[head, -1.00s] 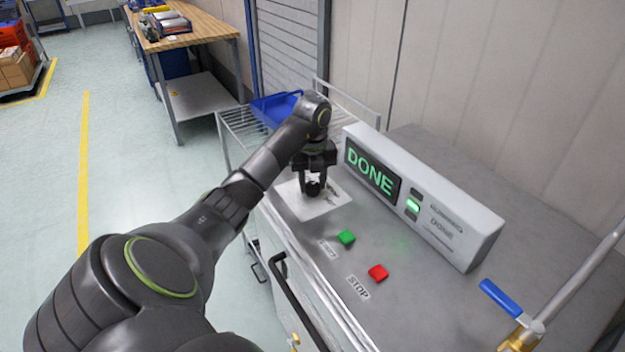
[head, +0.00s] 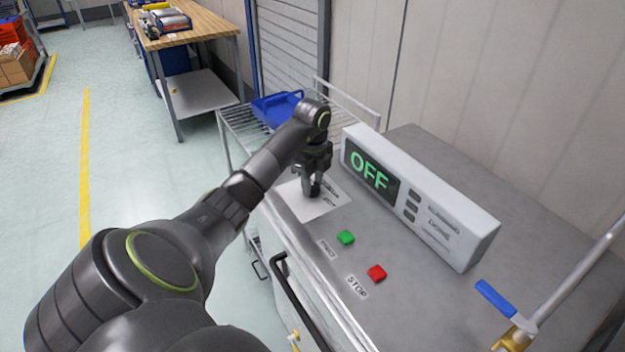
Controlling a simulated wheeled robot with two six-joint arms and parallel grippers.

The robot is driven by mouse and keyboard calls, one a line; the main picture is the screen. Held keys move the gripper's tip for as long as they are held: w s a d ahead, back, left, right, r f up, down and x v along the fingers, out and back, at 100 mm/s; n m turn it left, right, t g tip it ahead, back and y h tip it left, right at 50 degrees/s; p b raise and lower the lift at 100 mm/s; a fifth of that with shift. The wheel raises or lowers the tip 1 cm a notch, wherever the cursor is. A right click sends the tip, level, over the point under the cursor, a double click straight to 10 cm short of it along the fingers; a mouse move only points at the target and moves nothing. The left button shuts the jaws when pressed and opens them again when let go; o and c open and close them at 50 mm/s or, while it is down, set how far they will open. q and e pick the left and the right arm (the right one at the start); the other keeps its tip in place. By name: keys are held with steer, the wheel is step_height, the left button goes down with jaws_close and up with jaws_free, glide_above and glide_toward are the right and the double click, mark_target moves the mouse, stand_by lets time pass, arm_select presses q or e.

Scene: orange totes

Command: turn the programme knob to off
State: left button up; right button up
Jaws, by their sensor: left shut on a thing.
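The programme knob (head: 308,194) is a small dark knob on a white label plate (head: 309,211) at the left end of the machine's grey top. My left gripper (head: 312,188) points down over the plate and is shut on the knob, hiding most of it. The display (head: 371,173) on the white console (head: 432,209) behind reads OFF in green letters. The lamps beside the display are dark. My right gripper does not show.
A green button (head: 346,237) and a red STOP button (head: 377,272) sit on the top to the right of the plate. A blue-handled valve (head: 498,299) stands at lower right. A wire rack with a blue tray (head: 277,108) and a wooden workbench (head: 187,29) are behind.

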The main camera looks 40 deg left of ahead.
mark_target(313, 185)
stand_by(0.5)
arm_select(q)
steer(key=o, duration=1)
steer(key=shift+r, duration=0.1)
steer(key=shift+r, duration=0.5)
step_height(313, 185, up, 3)
steer(key=shift+f+p, duration=0.2)
steer(key=shift+p, duration=0.2)
step_height(313, 185, up, 14)
steer(key=p, duration=1.3)
steer(key=shift+f+p, duration=0.15)
steer(key=shift+p, duration=0.25)
